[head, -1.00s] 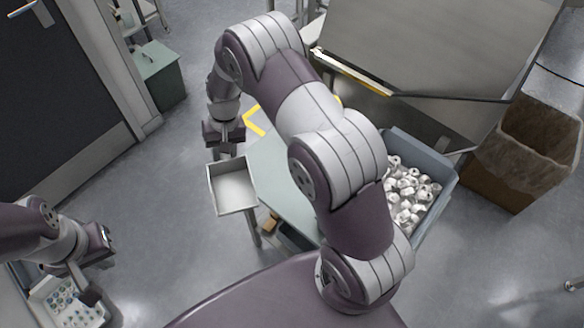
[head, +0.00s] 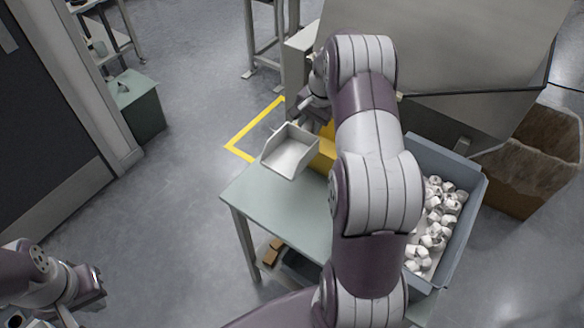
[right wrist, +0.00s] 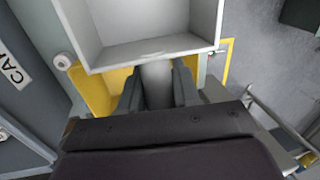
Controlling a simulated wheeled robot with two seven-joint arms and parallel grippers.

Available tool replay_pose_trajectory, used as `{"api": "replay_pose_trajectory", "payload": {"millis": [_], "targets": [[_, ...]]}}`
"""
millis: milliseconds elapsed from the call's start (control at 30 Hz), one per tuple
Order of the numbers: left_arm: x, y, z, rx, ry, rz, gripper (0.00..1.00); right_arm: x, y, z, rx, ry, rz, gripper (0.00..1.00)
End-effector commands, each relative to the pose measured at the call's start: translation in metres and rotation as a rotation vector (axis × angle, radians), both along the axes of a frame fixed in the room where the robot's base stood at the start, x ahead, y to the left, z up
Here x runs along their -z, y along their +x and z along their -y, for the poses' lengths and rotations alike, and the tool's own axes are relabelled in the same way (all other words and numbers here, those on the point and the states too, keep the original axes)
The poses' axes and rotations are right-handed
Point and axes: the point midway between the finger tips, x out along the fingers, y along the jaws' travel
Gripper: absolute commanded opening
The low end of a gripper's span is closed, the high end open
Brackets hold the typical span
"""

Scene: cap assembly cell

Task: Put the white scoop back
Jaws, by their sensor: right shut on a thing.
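The white scoop (head: 290,152) is an open, square-sided pan, held above the far end of the green table. Its pan also fills the top of the right wrist view (right wrist: 150,30). My right gripper (right wrist: 157,88) is shut on the scoop's handle, which shows between its two fingers. In the head view, my right arm partly hides that gripper. A yellow holder (head: 327,150) is just right of and below the scoop; it also shows in the right wrist view (right wrist: 95,88). My left gripper (head: 95,290) is at the lower left, away from the scoop; its jaw gap is unclear.
The green table (head: 265,205) is bare in front. A blue-grey bin (head: 465,225) of white caps stands to the right, partly behind my arm. A large grey metal machine (head: 450,60) rises behind. A brown carton (head: 525,190) stands at the right.

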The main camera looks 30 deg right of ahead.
Motion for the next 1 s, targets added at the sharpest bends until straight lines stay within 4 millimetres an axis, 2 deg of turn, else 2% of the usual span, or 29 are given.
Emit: {"api": "replay_pose_trajectory", "payload": {"millis": [33, 100, 267, 367, 500, 567, 1000], "targets": [[-0.004, 0.0, 0.0, 0.0, 0.0, -0.001, 0.0, 0.005, -0.005, -0.014, -0.004, 0.002, -0.003, 0.0], [-0.006, 0.0, 0.0, 0.0, 0.0, -0.001, 0.0, 0.014, -0.009, -0.028, -0.003, 0.0, -0.002, 0.0], [-0.007, 0.0, 0.0, 0.0, 0.0, -0.001, 0.0, 0.026, -0.014, -0.045, -0.001, 0.0, -0.001, 0.0], [-0.007, 0.0, 0.0, 0.0, 0.0, -0.001, 0.0, 0.036, -0.015, -0.047, -0.001, 0.001, -0.003, 0.0], [-0.008, 0.0, 0.0, 0.0, 0.0, -0.002, 0.0, 0.061, -0.015, -0.046, 0.0, 0.001, -0.003, 0.0], [-0.009, 0.0, 0.0, 0.0, 0.0, -0.002, 0.0, 0.068, -0.015, -0.046, -0.001, 0.0, -0.002, 0.0], [-0.004, 0.0, 0.0, 0.0, 0.0, -0.002, 0.0, 0.075, -0.014, -0.046, -0.002, 0.0, 0.0, 0.0]]}}
